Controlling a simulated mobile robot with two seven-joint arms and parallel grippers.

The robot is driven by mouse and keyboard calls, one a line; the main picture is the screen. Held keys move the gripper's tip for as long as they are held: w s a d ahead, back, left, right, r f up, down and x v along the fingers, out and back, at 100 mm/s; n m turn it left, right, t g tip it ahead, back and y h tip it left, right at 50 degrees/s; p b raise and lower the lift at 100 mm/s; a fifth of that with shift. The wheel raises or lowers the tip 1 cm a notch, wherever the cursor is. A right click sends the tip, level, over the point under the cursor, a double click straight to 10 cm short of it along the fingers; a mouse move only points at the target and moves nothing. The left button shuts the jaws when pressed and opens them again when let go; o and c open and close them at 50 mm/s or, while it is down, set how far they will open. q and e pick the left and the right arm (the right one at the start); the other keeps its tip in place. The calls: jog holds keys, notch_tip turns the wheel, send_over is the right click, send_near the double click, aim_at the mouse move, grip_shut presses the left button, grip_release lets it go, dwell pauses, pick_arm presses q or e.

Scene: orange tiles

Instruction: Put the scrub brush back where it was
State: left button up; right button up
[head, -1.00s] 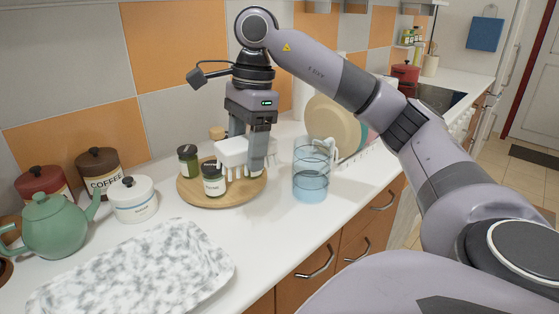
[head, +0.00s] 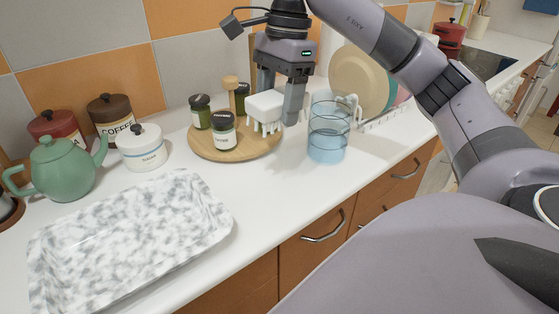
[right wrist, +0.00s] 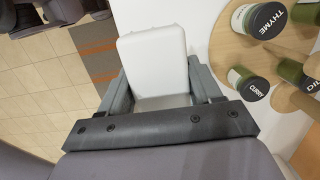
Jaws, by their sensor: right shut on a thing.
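The scrub brush (head: 268,106) is white with bristles pointing down. My right gripper (head: 279,108) is shut on it and holds it over the right edge of the round wooden tray (head: 215,151), behind the blue glass. In the right wrist view the white brush (right wrist: 153,62) sits between the fingers of my right gripper (right wrist: 160,92). Whether the bristles touch the tray I cannot tell. My left gripper is not in view.
A blue glass (head: 328,130) stands just right of the tray. Spice jars (head: 222,130) stand on the tray. A dish rack with plates (head: 359,80) is behind the glass. A marbled tray (head: 130,240), green teapot (head: 62,168) and canisters are at left.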

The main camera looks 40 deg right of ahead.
notch_tip(320, 180, down, 11)
jog(key=b, duration=0.3)
jog(key=shift+r+b, duration=0.2)
jog(key=shift+b, duration=0.15)
jog(key=shift+f, duration=0.3)
notch_tip(320, 180, down, 4)
jog(key=shift+f, duration=0.25)
